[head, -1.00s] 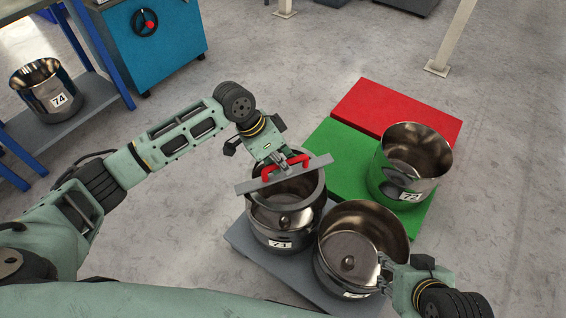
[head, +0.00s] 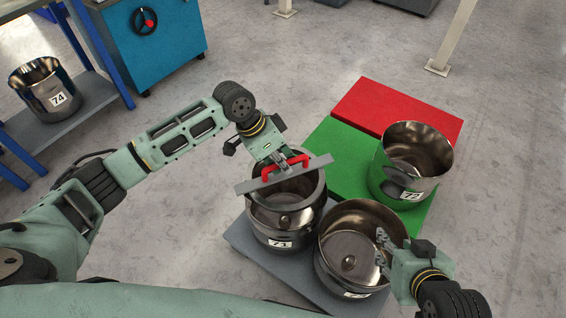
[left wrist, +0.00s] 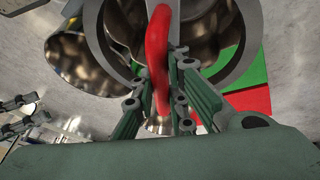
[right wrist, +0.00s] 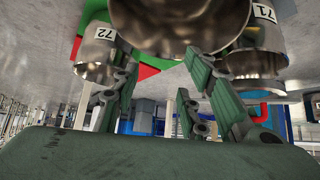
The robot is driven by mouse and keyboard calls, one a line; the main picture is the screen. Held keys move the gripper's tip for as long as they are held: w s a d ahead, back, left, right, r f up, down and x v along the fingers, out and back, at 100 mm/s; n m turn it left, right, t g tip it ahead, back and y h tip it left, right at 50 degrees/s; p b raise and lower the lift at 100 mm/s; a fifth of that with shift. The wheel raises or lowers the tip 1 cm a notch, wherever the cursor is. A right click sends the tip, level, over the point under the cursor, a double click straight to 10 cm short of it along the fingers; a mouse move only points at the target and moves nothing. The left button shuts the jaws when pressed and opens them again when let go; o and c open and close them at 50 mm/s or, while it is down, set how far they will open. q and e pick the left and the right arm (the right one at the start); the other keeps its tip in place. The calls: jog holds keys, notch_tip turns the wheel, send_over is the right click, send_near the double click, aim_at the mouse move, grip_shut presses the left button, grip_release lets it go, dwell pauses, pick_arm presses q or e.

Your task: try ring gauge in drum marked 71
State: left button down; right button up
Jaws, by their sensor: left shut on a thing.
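The ring gauge is a grey ring with a flat grey crossbar (head: 315,168) and a red handle (head: 270,174). My left gripper (head: 283,163) is shut on the red handle, which also shows between its fingers in the left wrist view (left wrist: 158,50). The gauge is over the mouth of the steel drum marked 71 (head: 270,228); I cannot tell whether it touches the rim. Drum 71 stands on a grey platform. My right gripper (head: 381,247) is open and empty above the neighbouring drum (head: 335,272), whose label is mostly hidden.
The drum marked 72 (head: 400,170) stands on a green pad (head: 335,150), beside a red pad (head: 390,105). The drum marked 74 (head: 45,85) is on a blue-framed bench at left. A blue cabinet (head: 165,60) stands behind. The floor right of the pads is clear.

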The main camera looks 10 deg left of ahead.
aim_at(282, 174)
pick_arm(q)
jog(key=shift+f+b, duration=0.2)
jog(key=shift+b, duration=0.1)
jog(key=shift+f+b, duration=0.3)
jog(key=shift+b, duration=0.05)
jog(key=shift+f, duration=1.2)
jog(key=shift+f+b, duration=0.45)
jog(key=shift+f, duration=0.6)
pick_arm(e)
jog(key=w+a+r+t+y, duration=0.1)
jog(key=w+a+r+t, duration=0.2)
jog(key=w+r+t, duration=0.3)
jog(key=shift+w+a+r+y, duration=0.15)
jog(key=shift+w+r+y, duration=0.25)
jog(key=shift+w+r, duration=0.75)
jog(key=shift+s+r, duration=0.3)
pick_arm(q)
jog(key=c, duration=1.8)
grip_release()
jog(key=shift+o, duration=0.7)
jog(key=shift+f, duration=0.1)
